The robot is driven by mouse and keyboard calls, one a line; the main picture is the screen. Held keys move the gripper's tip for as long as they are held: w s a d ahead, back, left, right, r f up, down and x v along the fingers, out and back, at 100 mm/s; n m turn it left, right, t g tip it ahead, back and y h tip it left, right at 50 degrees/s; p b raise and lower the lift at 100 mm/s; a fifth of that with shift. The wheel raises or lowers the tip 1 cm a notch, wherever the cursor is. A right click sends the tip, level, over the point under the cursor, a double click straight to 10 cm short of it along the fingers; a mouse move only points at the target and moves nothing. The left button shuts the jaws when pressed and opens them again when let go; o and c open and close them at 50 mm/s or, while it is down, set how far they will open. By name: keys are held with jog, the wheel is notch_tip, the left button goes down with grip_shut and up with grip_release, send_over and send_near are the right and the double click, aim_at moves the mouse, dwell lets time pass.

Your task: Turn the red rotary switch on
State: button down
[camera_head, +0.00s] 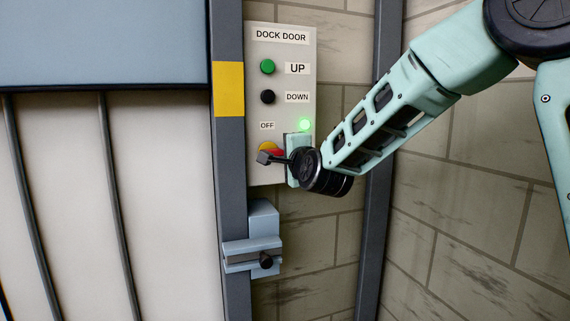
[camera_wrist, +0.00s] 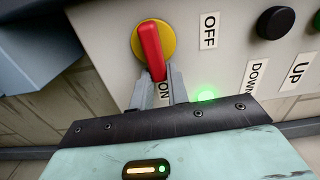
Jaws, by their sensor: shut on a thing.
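The red rotary switch (camera_wrist: 150,48) is a red bar handle on a round yellow disc (camera_wrist: 167,30) on the grey control panel. Its handle points toward the ON label (camera_wrist: 164,88), away from the OFF label (camera_wrist: 209,31). My gripper (camera_wrist: 161,78) has its two grey fingers on either side of the handle's ON end, shut on it. A green lamp (camera_wrist: 206,94) beside the switch is lit. In the head view, my gripper (camera_head: 270,157) reaches the switch from the right and hides much of it; a little of the red handle (camera_head: 278,152) shows.
Above the switch on the DOCK DOOR panel (camera_head: 302,110) are a green UP button (camera_head: 267,66) and a black DOWN button (camera_head: 268,97). A blue-grey latch bracket (camera_head: 262,215) with a black knob sits below. The dock door (camera_head: 160,180) is at left, a brick wall at right.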

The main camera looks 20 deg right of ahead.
jog(key=shift+f+m+b, duration=0.15)
jog(key=shift+m+b, duration=0.15)
dwell(0.4)
jog(key=c, duration=1.4)
grip_release()
jog(key=shift+o, duration=0.2)
jog(key=shift+s, duration=0.1)
jog(key=s+b, duration=0.1)
jog(key=s, duration=1.6)
jog(key=shift+s, duration=0.15)
